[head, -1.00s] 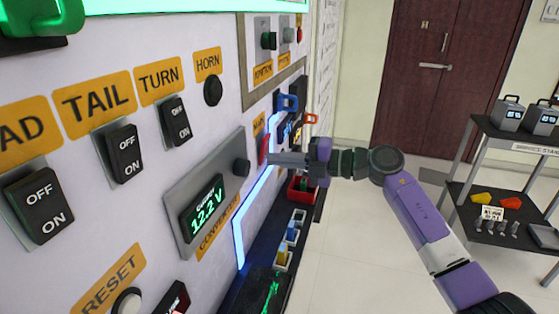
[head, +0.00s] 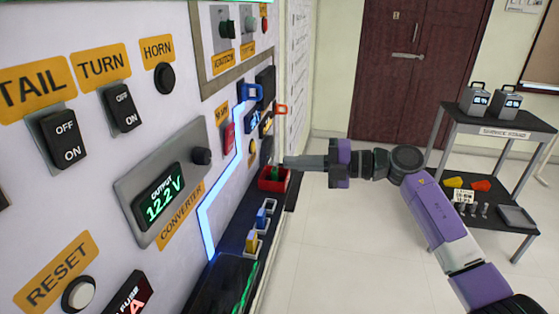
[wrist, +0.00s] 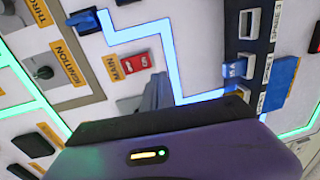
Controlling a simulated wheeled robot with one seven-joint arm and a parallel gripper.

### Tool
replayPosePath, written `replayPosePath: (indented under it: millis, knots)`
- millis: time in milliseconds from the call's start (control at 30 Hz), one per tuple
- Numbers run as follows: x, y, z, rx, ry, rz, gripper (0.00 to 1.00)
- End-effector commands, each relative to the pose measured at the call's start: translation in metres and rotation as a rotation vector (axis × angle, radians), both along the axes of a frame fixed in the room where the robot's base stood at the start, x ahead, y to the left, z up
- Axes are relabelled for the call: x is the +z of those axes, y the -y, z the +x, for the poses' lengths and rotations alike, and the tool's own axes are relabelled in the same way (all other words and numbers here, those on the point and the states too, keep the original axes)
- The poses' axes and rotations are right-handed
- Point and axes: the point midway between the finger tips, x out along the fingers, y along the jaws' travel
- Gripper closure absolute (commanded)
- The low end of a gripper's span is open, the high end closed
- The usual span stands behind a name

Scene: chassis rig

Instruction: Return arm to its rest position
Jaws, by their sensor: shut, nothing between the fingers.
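My purple and grey arm reaches in from the right in the head view. My gripper (head: 290,162) points left at the panel, with its fingers closed together and nothing held. Its tip lies over the view of the panel's right part, above a red bin (head: 272,180); I cannot tell how far it is from the panel. In the wrist view the gripper (wrist: 158,90) shows above the dark and purple wrist body, below a red MAIN switch (wrist: 136,64).
The white panel (head: 60,200) fills the left, with TAIL and TURN switches and a converter display (head: 160,197). A service stand (head: 490,127) with boxes stands at the right. A brown door (head: 405,70) is at the back. The floor between panel and stand is clear.

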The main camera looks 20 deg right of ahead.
Motion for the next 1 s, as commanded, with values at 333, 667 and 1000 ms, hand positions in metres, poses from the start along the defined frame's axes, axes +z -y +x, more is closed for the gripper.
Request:
replayPosePath:
  millis: [333,667,1000]
  knots:
    - [-0.001,0.007,-0.006,0.001,0.0,0.0,1.0]
    - [-0.001,0.007,-0.005,0.001,0.002,-0.001,1.0]
    - [0.073,0.008,-0.003,-0.071,0.219,0.143,1.0]
